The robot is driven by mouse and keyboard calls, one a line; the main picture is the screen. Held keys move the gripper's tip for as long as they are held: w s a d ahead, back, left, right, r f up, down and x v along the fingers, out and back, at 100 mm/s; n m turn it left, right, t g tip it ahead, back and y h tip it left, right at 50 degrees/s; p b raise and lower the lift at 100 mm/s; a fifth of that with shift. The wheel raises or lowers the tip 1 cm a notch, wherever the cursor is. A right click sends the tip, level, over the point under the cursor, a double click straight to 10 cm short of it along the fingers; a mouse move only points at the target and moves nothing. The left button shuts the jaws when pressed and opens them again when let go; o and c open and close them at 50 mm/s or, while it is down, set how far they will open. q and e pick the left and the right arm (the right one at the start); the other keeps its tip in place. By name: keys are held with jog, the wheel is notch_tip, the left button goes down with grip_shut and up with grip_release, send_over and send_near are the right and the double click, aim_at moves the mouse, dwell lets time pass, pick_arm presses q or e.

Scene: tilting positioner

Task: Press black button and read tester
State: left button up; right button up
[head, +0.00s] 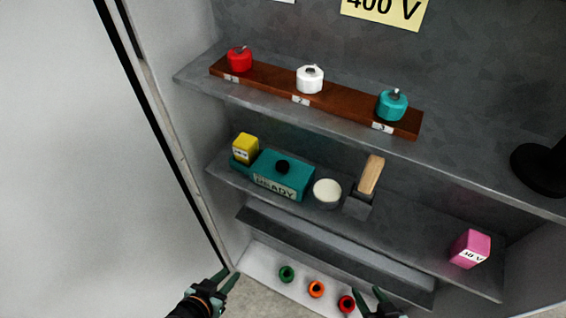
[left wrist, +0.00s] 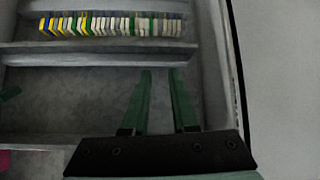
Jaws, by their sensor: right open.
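The tester (head: 265,180) is a teal box on the middle shelf with a display reading READY. Its black button (head: 283,166) is a round knob on top, and nothing touches it. My left gripper (head: 230,275) is low at the left, below and apart from the tester. In the left wrist view its two green fingers (left wrist: 159,75) stand apart with nothing between them. My right gripper (head: 368,291) is at the bottom edge, open, beside the red ring; part of it is cut off. The tester is not clearly seen in the left wrist view.
The upper shelf holds a brown strip (head: 345,105) with red, white and teal knobs. A yellow box (head: 245,148), white-topped cup (head: 327,193), wooden-handled tool (head: 370,177) and pink box (head: 470,249) share the tester's shelf. Below are green, orange and red rings (head: 346,303). A terminal row (left wrist: 115,26) shows in the wrist view.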

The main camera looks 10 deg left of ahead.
pick_arm(q)
grip_shut()
dwell(0.9)
pick_arm(e)
grip_shut()
